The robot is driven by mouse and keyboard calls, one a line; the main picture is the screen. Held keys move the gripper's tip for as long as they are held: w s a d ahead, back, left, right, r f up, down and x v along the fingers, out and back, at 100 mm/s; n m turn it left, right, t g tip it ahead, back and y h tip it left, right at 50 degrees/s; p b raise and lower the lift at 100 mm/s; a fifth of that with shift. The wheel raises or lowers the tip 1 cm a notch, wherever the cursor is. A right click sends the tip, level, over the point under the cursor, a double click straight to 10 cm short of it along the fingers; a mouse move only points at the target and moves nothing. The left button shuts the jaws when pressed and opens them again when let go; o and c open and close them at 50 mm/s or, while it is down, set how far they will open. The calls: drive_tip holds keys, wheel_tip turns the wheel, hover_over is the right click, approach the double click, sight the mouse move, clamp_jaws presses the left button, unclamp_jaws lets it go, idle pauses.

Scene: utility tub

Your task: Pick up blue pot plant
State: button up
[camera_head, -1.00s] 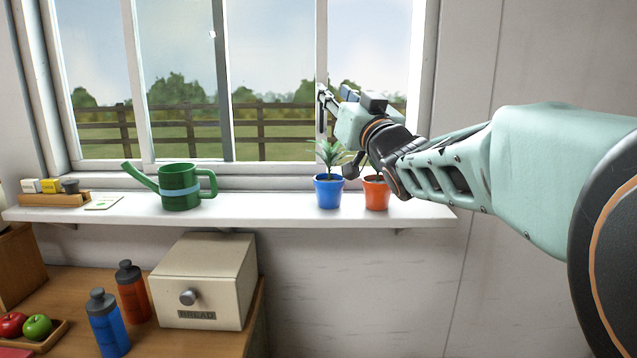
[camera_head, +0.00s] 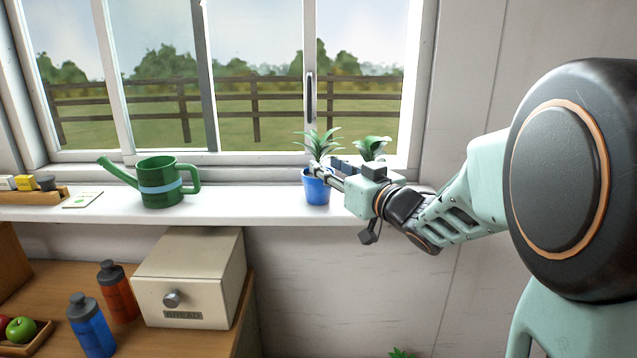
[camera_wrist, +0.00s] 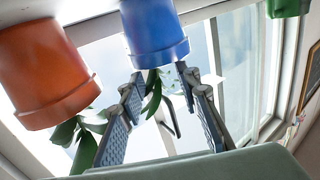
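The blue pot plant (camera_head: 316,192) stands upright on the white windowsill, with spiky green leaves rising above its rim. My gripper (camera_head: 319,171) reaches in from the right, its fingertips overlapping the pot's upper right part in the head view. In the wrist view the scene is turned over: the blue pot (camera_wrist: 155,32) is at the top centre, just beyond the tips of my gripper (camera_wrist: 160,84). The two fingers are spread apart, with green leaves showing between them. No grip on the pot shows, and I cannot tell whether a fingertip touches it.
The orange pot (camera_wrist: 42,75) stands close beside the blue one; in the head view my gripper hides it, leaving its leaves (camera_head: 372,147) visible. A green watering can (camera_head: 160,183) stands farther left on the windowsill (camera_head: 245,207). The window is behind; a bread box (camera_head: 190,280) stands below.

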sight(320, 159)
drive_tip(key=shift+d+p+x, duration=0.1)
drive_tip(key=shift+p+x, duration=0.15)
drive_tip(key=shift+x, duration=1.1)
drive_tip(key=shift+d+p+x, duration=0.15)
drive_tip(key=shift+p+x, duration=0.1)
drive_tip(key=shift+x, duration=1.05)
drive_tip(key=shift+w+r, duration=0.15)
drive_tip(key=shift+c, duration=0.7)
clamp_jaws()
